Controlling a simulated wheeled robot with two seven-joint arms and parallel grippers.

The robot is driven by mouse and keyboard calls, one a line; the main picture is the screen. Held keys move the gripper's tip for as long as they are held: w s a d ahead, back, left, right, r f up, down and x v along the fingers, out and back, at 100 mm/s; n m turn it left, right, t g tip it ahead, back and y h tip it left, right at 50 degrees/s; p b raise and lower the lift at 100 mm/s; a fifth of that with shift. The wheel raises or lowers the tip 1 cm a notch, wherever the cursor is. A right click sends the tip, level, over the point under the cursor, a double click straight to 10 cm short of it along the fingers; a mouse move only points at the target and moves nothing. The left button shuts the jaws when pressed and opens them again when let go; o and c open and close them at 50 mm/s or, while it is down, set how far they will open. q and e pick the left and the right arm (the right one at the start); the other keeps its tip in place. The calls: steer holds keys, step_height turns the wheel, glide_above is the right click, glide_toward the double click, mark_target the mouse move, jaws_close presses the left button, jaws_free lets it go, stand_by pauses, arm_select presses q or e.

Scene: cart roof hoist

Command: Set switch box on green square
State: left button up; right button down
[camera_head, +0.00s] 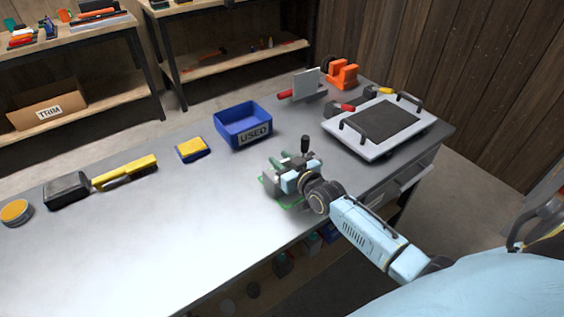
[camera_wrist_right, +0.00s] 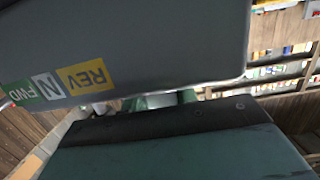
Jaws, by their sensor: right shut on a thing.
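The switch box (camera_wrist_right: 150,45) is a grey box with REV, N and FWD labels, close up in the right wrist view. In the head view the switch box (camera_head: 277,185) has a black lever knob and green parts, partly hidden by my right gripper (camera_head: 292,180). That gripper is shut on the box. I cannot tell whether the box touches the bench. My left gripper is not in view.
A white panel with black handles (camera_head: 379,125) lies to the right. A yellow sponge-like block (camera_head: 192,149) and a yellow-handled tool (camera_head: 125,171) lie left. The front left bench is clear.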

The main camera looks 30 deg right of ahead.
steer(key=shift+r, duration=0.2)
steer(key=shift+f, duration=0.15)
steer(key=c, duration=1.1)
jaws_free()
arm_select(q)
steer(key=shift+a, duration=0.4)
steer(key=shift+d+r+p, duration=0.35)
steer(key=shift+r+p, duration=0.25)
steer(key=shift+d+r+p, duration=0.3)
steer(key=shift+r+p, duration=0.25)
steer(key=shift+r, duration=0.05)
arm_select(e)
steer(key=s+r, duration=0.2)
steer(key=s, duration=1)
steer(key=shift+d, duration=0.4)
steer(key=shift+w, duration=0.1)
